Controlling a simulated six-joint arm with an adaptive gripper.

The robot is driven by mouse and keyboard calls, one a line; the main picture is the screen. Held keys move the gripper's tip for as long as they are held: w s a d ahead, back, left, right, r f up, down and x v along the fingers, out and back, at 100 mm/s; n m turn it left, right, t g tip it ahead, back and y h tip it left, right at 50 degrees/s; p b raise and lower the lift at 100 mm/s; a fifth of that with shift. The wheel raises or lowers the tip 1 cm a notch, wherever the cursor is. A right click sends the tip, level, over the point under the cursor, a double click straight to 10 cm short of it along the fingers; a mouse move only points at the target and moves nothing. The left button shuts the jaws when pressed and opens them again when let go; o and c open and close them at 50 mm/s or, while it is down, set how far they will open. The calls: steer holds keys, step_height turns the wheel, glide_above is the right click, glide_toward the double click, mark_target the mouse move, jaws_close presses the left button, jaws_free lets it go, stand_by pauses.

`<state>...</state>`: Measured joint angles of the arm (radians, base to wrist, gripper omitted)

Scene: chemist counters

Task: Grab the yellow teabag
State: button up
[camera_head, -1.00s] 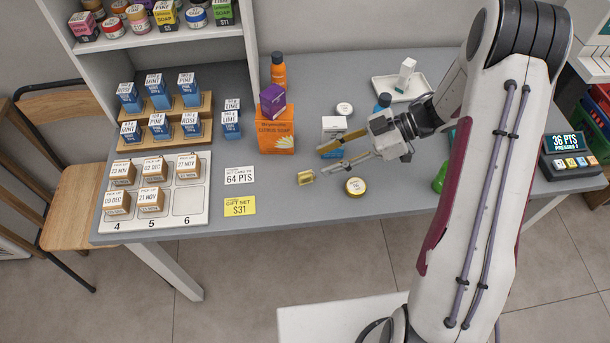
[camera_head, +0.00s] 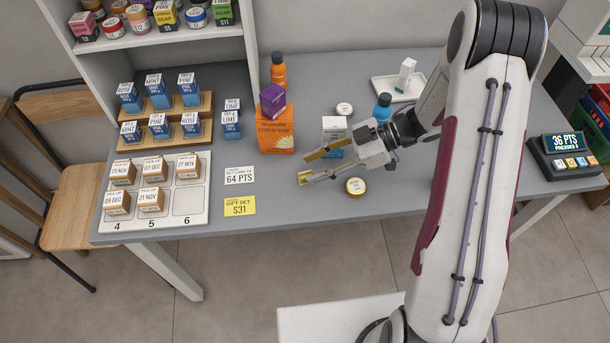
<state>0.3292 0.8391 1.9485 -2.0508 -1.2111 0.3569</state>
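A small yellow packet, which looks like the yellow teabag (camera_head: 302,176), lies on the grey counter near its front edge. My gripper (camera_head: 306,168) is open, with its two fingers pointing left. The lower fingertip overlaps the packet in the picture and hides part of it.
A round yellow-rimmed tin (camera_head: 355,186) sits just below the lower finger. The orange soap bag (camera_head: 275,136) stands behind left, with a white-and-teal box (camera_head: 335,127) behind the fingers. Price cards (camera_head: 240,206) lie left. The counter's front strip (camera_head: 300,212) is clear.

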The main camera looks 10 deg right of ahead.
mark_target(307, 172)
steer(key=shift+f+x, duration=0.2)
steer(key=shift+x, duration=1.65)
steer(key=shift+s+d, duration=0.1)
steer(key=shift+d, duration=0.05)
steer(key=shift+c, duration=0.4)
steer(key=c, duration=0.8)
